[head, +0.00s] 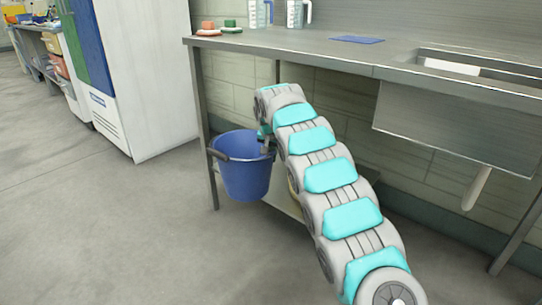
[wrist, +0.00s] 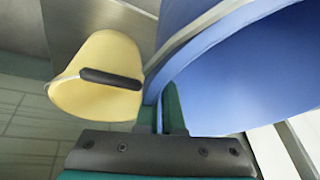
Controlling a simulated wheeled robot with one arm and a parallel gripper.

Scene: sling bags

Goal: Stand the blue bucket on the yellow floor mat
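The blue bucket (head: 243,172) is upright at the left end of the steel bench, in front of its lower shelf. Its dark handle hangs at the left side. I cannot tell whether its base touches the shelf. My gripper (head: 266,136) is at the right side of its rim. In the wrist view, the bucket (wrist: 235,75) fills the right side, and its rim runs between the green fingers of my gripper (wrist: 160,112), which look closed on it. The yellow floor mat is not in view.
A yellow bucket (wrist: 95,85) with a dark grip is close by, mostly hidden behind my arm in the head view. The steel bench (head: 330,55) overhangs the lower shelf. A white cabinet (head: 145,70) stands left. The grey floor (head: 100,230) at left is clear.

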